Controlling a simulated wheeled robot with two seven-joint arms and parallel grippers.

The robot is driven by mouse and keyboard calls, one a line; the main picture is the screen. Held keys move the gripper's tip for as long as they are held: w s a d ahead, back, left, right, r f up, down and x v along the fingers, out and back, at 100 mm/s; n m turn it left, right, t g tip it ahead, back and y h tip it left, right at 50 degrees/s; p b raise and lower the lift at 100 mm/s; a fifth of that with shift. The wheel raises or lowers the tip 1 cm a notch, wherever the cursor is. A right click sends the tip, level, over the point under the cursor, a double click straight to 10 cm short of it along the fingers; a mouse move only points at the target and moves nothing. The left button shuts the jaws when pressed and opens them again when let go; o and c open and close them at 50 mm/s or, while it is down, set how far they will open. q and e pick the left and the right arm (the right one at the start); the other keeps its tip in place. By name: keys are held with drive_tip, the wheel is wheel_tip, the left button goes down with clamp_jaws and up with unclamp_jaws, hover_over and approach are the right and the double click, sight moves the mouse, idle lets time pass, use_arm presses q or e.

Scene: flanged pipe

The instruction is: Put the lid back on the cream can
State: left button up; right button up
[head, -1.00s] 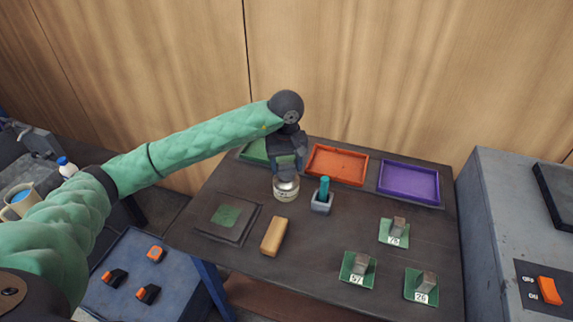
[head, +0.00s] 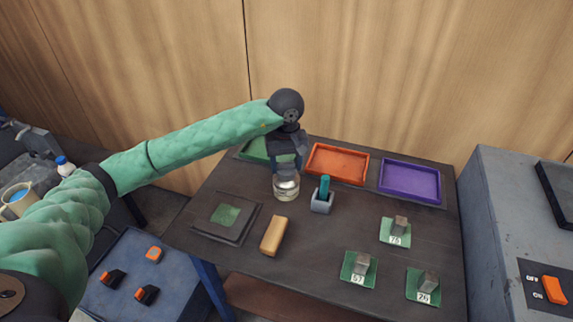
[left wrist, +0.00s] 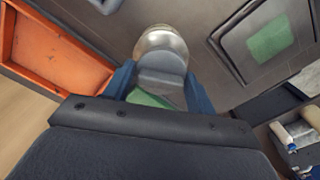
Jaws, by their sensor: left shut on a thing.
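My right gripper is not in view.
A tan block (head: 274,235) lies in front. Orange (head: 338,163) and purple (head: 410,182) trays line the back. A dark square plate (head: 226,217) is at left. Numbered green plates stand at right.

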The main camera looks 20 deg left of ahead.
use_arm(q)
drive_tip(key=shift+b, duration=0.65)
idle(0.8)
drive_tip(key=o, duration=1.4)
drive_tip(key=shift+o, duration=0.2)
drive_tip(key=shift+r, duration=3.45)
clamp_jaws()
